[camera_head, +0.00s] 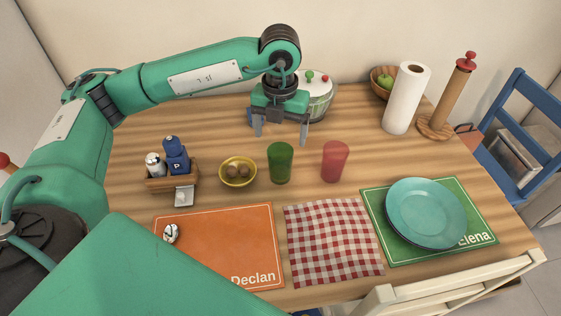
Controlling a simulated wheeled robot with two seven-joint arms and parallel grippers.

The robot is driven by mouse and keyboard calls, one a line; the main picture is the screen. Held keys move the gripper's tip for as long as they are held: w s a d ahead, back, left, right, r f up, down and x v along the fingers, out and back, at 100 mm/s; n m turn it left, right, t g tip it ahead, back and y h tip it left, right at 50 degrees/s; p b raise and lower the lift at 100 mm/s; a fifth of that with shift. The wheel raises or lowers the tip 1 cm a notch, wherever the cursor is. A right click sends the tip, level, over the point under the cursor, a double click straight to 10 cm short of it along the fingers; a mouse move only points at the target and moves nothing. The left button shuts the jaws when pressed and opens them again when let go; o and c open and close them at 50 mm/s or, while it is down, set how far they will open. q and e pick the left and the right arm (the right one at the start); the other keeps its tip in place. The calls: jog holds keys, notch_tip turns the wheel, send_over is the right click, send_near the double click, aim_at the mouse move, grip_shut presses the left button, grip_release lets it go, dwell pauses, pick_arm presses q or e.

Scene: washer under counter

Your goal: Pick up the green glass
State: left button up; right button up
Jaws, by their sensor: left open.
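The green glass (280,163) stands upright on the wooden table, between a yellow bowl and a red glass. My left gripper (281,134) is open and points down. In the picture its fingers show just above the glass's rim, one to each side. I cannot tell exactly how far it is above or behind the glass. Nothing is between its fingers. My right gripper is not in view.
The red glass (335,161) stands close to the right. The yellow bowl (238,171) holds brown balls at the left. A lidded pot (318,99) stands behind the gripper. A checked cloth (331,243) lies in front, beside an orange placemat (232,238).

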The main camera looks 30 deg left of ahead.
aim_at(280, 159)
pick_arm(q)
jog(key=f, duration=1)
jog(key=shift+w+a, duration=0.1)
jog(key=shift+w, duration=0.1)
jog(key=c, duration=1.2)
jog(key=shift+r, duration=0.1)
notch_tip(280, 159, up, 20)
jog(key=shift+f+p, duration=0.1)
jog(key=shift+p, duration=0.2)
